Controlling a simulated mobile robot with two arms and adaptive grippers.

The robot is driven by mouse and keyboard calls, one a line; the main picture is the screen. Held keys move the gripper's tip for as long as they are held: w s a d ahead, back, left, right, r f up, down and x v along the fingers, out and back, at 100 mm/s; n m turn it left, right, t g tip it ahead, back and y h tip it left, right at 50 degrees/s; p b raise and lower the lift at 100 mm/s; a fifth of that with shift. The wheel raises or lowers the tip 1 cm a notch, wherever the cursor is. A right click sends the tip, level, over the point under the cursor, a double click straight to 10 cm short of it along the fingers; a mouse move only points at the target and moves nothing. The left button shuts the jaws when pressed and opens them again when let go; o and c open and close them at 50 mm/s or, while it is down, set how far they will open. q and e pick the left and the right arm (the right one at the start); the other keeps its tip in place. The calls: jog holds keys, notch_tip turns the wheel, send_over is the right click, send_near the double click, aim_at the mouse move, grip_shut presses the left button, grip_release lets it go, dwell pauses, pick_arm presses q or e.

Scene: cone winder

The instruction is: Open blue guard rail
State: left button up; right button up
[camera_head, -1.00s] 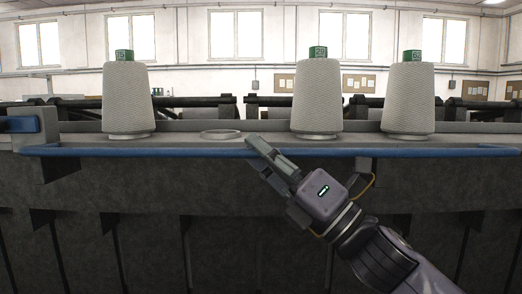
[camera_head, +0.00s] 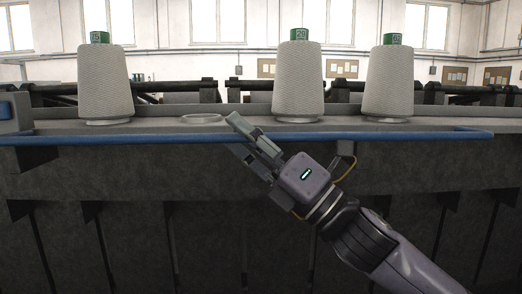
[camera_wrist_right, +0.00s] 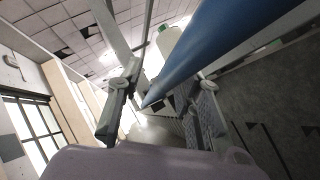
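The blue guard rail (camera_head: 400,136) runs level along the front edge of the winder, below the cones. It shows large in the right wrist view (camera_wrist_right: 205,45), running from the upper right to a point between the fingers. My right gripper (camera_head: 234,134) is at the rail, left of its middle, coming from the lower right. In the right wrist view my right gripper (camera_wrist_right: 163,108) has its two fingers apart, one on each side of the rail. I cannot tell whether either finger touches it. My left gripper is out of view.
Wound cones with green tops stand on the ledge behind the rail: one at left (camera_head: 105,85), one in the middle (camera_head: 298,82), one at right (camera_head: 389,84). An empty round holder (camera_head: 202,118) lies just behind the gripper. The dark machine front (camera_head: 120,220) fills the space below.

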jog(key=v, duration=1.1)
jog(key=shift+d+f, duration=0.15)
jog(key=shift+d, duration=0.15)
